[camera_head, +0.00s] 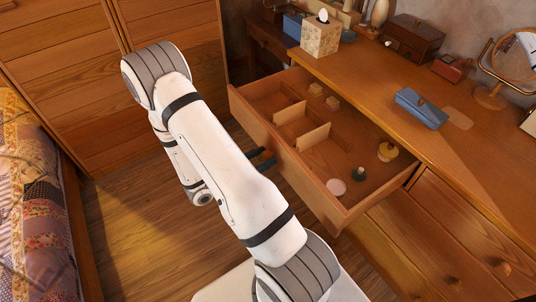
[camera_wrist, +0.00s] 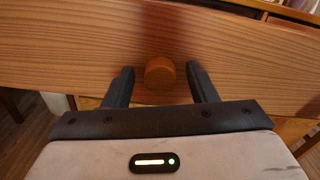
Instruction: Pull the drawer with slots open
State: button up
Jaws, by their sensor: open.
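The wooden drawer with slots (camera_head: 305,166) stands pulled out from the dresser in the head view. Thin wooden dividers (camera_head: 289,113) split its inside, and a few small items lie in it. In the wrist view its front panel (camera_wrist: 60,50) fills the upper part, with a round wooden knob (camera_wrist: 160,72) in the middle. My gripper (camera_wrist: 161,75) is open, with one dark finger on each side of the knob and a gap on both sides. In the head view my arm hides most of the gripper; dark finger parts (camera_head: 262,158) show near the drawer front.
The dresser top holds a tissue box (camera_head: 320,38), a blue box (camera_head: 421,108), a round mirror (camera_head: 512,56) and other boxes. A bed (camera_head: 35,190) stands at the left. Wooden floor (camera_head: 130,210) is free between bed and dresser.

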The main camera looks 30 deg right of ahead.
jog(key=a, duration=0.7)
jog(key=shift+w, duration=0.1)
jog(key=s+a+r+m+t+y+p, duration=0.1)
jog(key=s+a+r+m+y+p, duration=0.1)
jog(key=r+m+y, duration=0.4)
jog(key=s+a+r+m+t+y+p, duration=0.1)
jog(key=s+a+r+m+y+p, duration=0.2)
jog(key=r, duration=1.2)
jog(key=s+a+r+m+t+y+p, duration=0.1)
jog(key=s+a+r+m+y+p, duration=0.2)
jog(key=r+m+y, duration=0.6)
notch_tip(320, 180, up, 2)
jog(key=s+m+p, duration=0.2)
jog(key=p, duration=0.1)
jog(key=shift+r, duration=0.25)
jog(key=shift+a, duration=0.1)
jog(key=shift+c, duration=0.4)
